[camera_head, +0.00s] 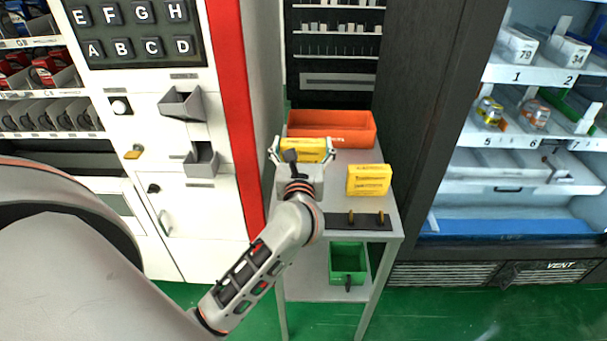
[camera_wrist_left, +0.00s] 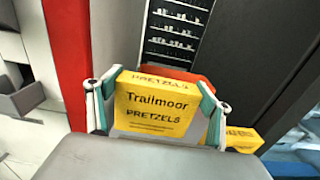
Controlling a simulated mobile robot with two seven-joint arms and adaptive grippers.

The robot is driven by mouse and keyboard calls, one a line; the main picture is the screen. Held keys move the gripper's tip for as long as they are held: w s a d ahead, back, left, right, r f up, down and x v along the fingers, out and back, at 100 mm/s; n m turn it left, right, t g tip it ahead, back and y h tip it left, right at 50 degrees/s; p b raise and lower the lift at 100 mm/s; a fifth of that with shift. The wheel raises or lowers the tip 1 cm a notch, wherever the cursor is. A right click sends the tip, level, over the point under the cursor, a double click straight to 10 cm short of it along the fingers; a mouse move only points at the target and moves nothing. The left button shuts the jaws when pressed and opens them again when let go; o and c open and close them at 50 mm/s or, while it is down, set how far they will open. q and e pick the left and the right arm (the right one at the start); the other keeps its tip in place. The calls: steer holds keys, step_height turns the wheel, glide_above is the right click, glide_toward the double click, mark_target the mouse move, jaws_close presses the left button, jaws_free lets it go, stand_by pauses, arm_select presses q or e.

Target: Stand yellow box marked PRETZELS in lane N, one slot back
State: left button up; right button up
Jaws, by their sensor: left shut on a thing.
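A yellow box marked Trailmoor PRETZELS (camera_wrist_left: 157,107) stands upright between the fingers of my left gripper in the left wrist view. The same box (camera_head: 312,146) shows in the head view above the small grey table, in front of the orange bin. My left gripper (camera_head: 303,155) is shut on it, with one finger on each side. Whether the box touches the table top cannot be told. A second yellow box (camera_head: 369,179) stands to the right on the table, apart from the gripper. Lane N cannot be made out in these views. My right gripper is not in view.
An orange bin (camera_head: 350,123) stands at the table's back, and a green bin (camera_head: 348,258) is on its lower shelf. A white vending machine with letter keys (camera_head: 133,50) is at left. A glass-front cooler (camera_head: 530,186) is at right.

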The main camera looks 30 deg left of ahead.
mark_target(302, 161)
arm_select(q)
step_height(302, 161, down, 4)
steer(key=shift+r+b, duration=0.1)
steer(key=shift+b, duration=0.2)
step_height(302, 161, down, 4)
steer(key=shift+f+b, duration=0.1)
steer(key=shift+b, duration=0.45)
steer(key=shift+f, duration=0.2)
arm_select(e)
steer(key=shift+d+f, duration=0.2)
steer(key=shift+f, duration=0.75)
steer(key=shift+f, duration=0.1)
arm_select(q)
steer(key=shift+f, duration=0.2)
steer(key=o, duration=1.1)
steer(key=shift+o, duration=0.2)
steer(key=shift+r, duration=0.1)
